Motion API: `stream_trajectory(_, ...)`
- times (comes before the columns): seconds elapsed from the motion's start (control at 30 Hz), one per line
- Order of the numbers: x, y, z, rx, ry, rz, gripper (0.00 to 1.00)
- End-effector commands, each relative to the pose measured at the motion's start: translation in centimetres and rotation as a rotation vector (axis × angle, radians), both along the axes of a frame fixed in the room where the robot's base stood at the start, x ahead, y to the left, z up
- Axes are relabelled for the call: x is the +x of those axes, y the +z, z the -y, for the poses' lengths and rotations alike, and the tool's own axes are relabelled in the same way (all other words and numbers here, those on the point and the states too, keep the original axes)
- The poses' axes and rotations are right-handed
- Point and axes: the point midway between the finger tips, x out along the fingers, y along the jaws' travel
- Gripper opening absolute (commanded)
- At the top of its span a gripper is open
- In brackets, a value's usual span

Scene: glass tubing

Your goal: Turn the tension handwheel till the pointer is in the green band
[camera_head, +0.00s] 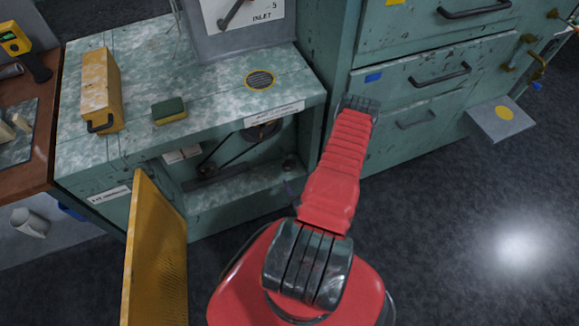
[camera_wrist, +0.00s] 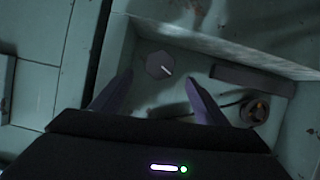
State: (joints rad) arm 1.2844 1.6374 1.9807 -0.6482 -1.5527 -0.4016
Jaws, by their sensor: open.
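In the wrist view, a dark faceted knob (camera_wrist: 158,66) with a white line on its face sits in a pale green recess. It looks like the handwheel, but I cannot be sure. My gripper (camera_wrist: 158,84) is open, with its two dark fingers apart on either side below the knob. I see no contact. In the head view, a small dark knob (camera_head: 290,163) shows at the right of the open bench compartment (camera_head: 235,192). My red arm stands to its right, and the gripper cannot be made out clearly there. I cannot make out a pointer or green band.
A belt (camera_head: 232,150) and pulley (camera_head: 262,129) sit inside the compartment. Its yellow door (camera_head: 155,255) stands open at the left. A drawer cabinet (camera_head: 430,90) stands at the right. A dark round part (camera_wrist: 255,108) lies right of my fingers in the wrist view.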

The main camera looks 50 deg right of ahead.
Motion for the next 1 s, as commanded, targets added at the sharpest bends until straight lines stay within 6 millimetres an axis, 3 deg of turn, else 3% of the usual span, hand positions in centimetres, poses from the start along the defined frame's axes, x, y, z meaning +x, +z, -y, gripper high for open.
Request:
stream_trajectory(0.6,7.1,-3.4,4.5,-0.002,0.003,0.001,0.68)
stream_trajectory(1.0,8.2,-4.0,5.3,0.0,0.0,0.0,0.68)
